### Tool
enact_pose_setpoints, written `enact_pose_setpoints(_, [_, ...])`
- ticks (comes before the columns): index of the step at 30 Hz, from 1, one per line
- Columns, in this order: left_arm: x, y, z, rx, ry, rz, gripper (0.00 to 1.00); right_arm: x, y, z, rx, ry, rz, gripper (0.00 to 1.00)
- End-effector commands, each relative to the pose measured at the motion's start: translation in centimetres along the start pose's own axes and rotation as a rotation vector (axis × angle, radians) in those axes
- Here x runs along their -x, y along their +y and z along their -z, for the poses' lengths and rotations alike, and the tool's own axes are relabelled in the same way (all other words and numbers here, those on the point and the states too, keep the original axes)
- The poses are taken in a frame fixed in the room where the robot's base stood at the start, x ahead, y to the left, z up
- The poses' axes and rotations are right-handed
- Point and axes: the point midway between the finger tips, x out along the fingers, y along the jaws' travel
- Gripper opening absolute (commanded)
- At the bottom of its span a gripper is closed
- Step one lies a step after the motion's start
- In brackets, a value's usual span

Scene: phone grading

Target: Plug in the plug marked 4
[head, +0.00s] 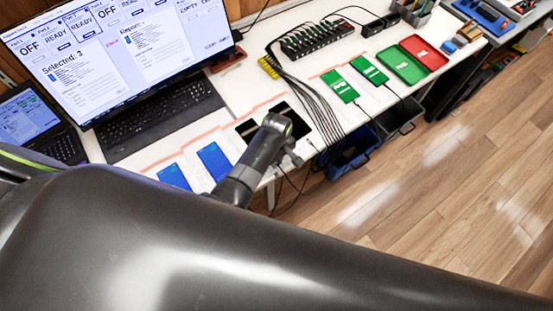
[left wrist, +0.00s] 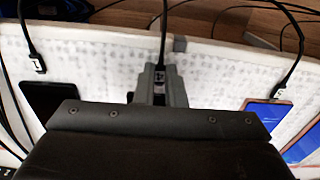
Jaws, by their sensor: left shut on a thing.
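My left gripper (head: 287,145) is at the front edge of the white table, beside the dark phones. In the left wrist view, its fingers (left wrist: 160,88) are shut on a small dark plug (left wrist: 160,75) with a pale label. A black cable runs from this plug over the table edge. The label is too small to read surely. The gripper body hides what lies in front of the plug, so I cannot tell whether it touches a phone. A dark phone (left wrist: 50,97) lies to the left, and a blue-screened phone (left wrist: 268,113) lies to the right. My right gripper is not in view.
Labelled plugs (left wrist: 38,64) and (left wrist: 279,92) lie on either side. Green-screened phones (head: 340,86) lie farther along the white table (head: 230,90), before green (head: 398,66) and red (head: 424,53) trays. A black hub (head: 316,38) stands behind. The monitor (head: 130,50) reads "Selected: 3".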

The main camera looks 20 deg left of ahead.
Motion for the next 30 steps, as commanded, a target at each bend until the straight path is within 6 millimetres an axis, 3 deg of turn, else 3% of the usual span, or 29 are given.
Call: enact_pose_setpoints(30, [-0.14,0.06,0.50,0.000,0.000,0.000,0.00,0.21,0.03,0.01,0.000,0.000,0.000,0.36])
